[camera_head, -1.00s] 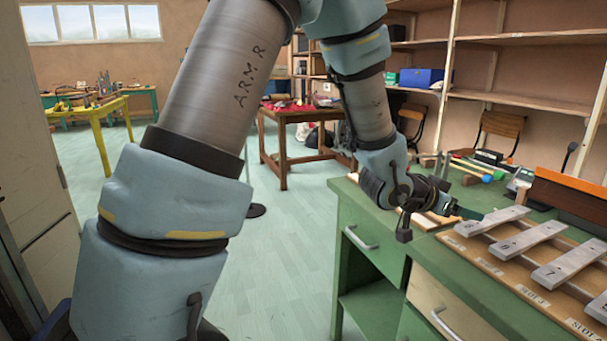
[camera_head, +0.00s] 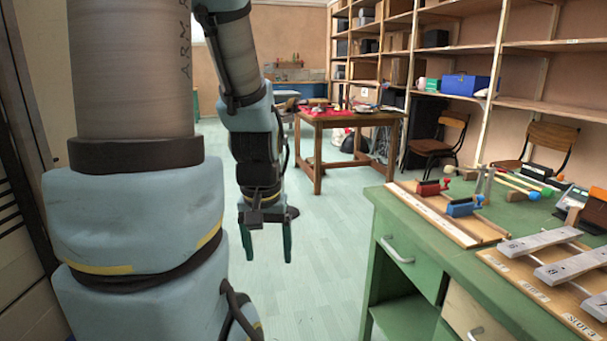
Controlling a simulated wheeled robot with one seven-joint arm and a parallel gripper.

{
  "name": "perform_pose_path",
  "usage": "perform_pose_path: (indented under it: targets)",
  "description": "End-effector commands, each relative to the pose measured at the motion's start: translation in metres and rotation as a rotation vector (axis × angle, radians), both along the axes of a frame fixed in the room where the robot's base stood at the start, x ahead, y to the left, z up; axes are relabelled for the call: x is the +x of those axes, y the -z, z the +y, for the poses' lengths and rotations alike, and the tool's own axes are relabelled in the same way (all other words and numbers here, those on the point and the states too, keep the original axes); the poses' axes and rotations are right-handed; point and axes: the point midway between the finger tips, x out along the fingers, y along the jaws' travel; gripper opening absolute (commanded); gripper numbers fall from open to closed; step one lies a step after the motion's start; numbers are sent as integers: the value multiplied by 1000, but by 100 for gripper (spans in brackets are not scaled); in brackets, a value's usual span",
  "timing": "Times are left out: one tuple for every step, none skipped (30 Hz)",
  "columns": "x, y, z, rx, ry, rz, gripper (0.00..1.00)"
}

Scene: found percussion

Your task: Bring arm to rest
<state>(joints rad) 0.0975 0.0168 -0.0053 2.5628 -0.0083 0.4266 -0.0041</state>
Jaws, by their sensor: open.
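My arm shows at the left, its large grey and light-blue links in front and its forearm hanging down behind them. My gripper (camera_head: 267,246) points down at the end of the forearm, over the open floor left of the green workbench (camera_head: 430,235). Its two dark green fingers are apart, with nothing between them. It touches nothing that I can see.
The workbench carries metal bars (camera_head: 540,242) on a wooden board, a board with red and blue blocks (camera_head: 460,209), and mallets (camera_head: 515,184). A wooden table (camera_head: 345,118) stands behind, with chairs (camera_head: 440,140) and shelves at right. The floor (camera_head: 325,230) between is clear.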

Motion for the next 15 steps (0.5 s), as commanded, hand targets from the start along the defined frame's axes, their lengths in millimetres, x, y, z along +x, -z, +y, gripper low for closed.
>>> perform_pose_path:
  targets:
    - [1, -23, -1, 0, 4, -1, 79]
    - [1, -28, -1, 1, 5, -1, 79]
    - [1, -37, -1, 1, 5, -1, 79]
    - [1, -43, -1, 1, 5, -1, 79]
    - [1, -49, -1, 1, 6, -2, 79]
    - [1, -59, -1, 1, 6, -2, 79]
    - [1, -66, -1, 1, 6, -2, 79]
    - [1, -74, -2, 1, 6, -2, 79]
    - [1, -84, -2, 1, 7, -2, 79]
    - [1, -91, -2, 1, 7, -3, 79]
    - [1, -99, -2, 1, 7, -3, 79]
    - [2, -107, -2, 1, 7, -3, 79]
    - [2, -113, -2, 1, 7, -3, 79]
    - [1, -118, -2, 1, 7, -3, 79]
    - [2, -123, -2, 1, 8, -3, 79]
